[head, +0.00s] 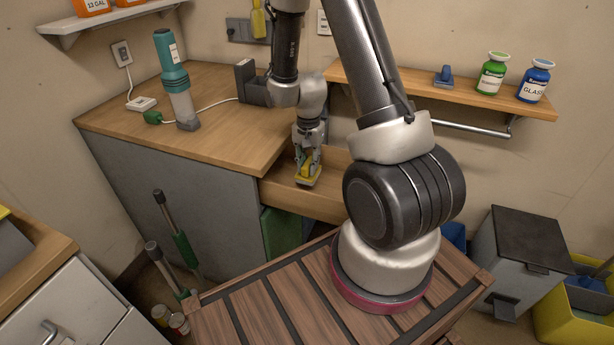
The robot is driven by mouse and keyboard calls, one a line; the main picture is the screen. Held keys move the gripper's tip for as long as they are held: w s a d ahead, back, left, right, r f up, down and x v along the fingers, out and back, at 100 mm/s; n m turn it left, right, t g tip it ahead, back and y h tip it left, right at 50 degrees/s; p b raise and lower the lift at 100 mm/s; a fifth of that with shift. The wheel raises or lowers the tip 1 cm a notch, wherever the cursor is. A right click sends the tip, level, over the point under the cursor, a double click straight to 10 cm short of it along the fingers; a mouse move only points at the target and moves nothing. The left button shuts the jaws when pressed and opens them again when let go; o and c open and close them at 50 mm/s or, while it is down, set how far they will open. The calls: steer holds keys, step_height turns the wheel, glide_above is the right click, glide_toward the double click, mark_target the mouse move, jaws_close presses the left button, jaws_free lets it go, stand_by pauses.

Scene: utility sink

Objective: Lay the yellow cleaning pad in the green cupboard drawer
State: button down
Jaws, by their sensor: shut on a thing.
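My gripper (308,160) points down and is shut on the yellow cleaning pad (308,178). The pad is at or just above the inside of an open wooden drawer (326,207) below the counter. I cannot tell whether the pad touches the drawer floor. A green cupboard front (282,232) shows below the drawer. My own arm hides the right part of the drawer.
A wooden counter (225,100) holds a teal-topped bottle-like device (175,85) with a white cord. A wall shelf (440,88) carries a green-labelled jar (491,74) and a blue jar (535,80). A grey bin (518,255) stands at right.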

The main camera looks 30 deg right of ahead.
mark_target(309, 162)
steer(key=shift+f, duration=2.15)
steer(key=shift+f, duration=0.1)
steer(key=c, duration=1.3)
jaws_free()
steer(key=shift+o, duration=0.2)
step_height(309, 162, up, 12)
steer(key=shift+f, duration=0.1)
steer(key=s+a+r+n+t, duration=0.1)
steer(key=s+r+n, duration=0.2)
steer(key=s+r, duration=0.55)
steer(key=s+a+r+n+t, duration=0.1)
steer(key=s+r+n+t, duration=0.2)
steer(key=r, duration=1)
steer(key=s+r+n, duration=0.4)
steer(key=s, duration=0.5)
steer(key=shift+a+r, duration=0.15)
steer(key=shift+a, duration=0.15)
